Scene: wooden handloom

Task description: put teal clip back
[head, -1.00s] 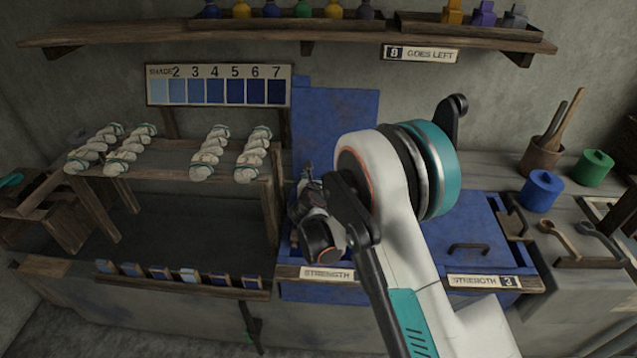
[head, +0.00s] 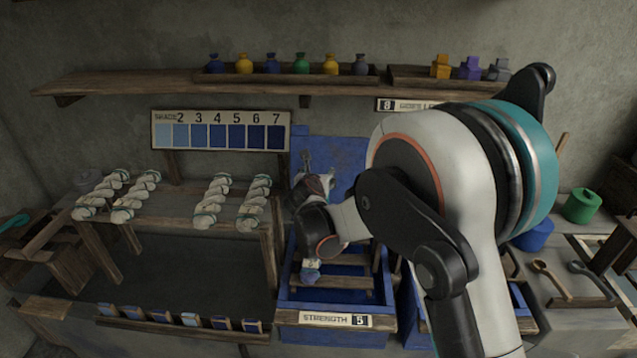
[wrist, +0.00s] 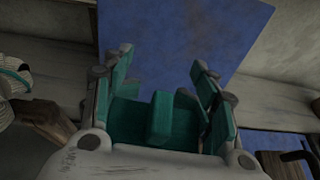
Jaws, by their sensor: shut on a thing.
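My gripper (wrist: 163,85) points at the blue upright panel behind the vat. In the wrist view its fingers stand on both sides of a teal block (wrist: 175,118), which I take as the teal clip; the fingers and pads are also teal, so its outline is hard to tell. In the head view my gripper (head: 312,185) is above the back of the open blue vat (head: 345,338) labelled Strength 5, partly hidden by my wrist, and the clip cannot be made out there.
A blue-and-white piece (head: 311,271) is at the open vat's left side. Several white skeins with teal ties (head: 208,208) lie on the wooden rack (head: 170,197) at left. Another teal item (head: 14,221) lies at the far left. A shelf with bottles (head: 205,82) runs above.

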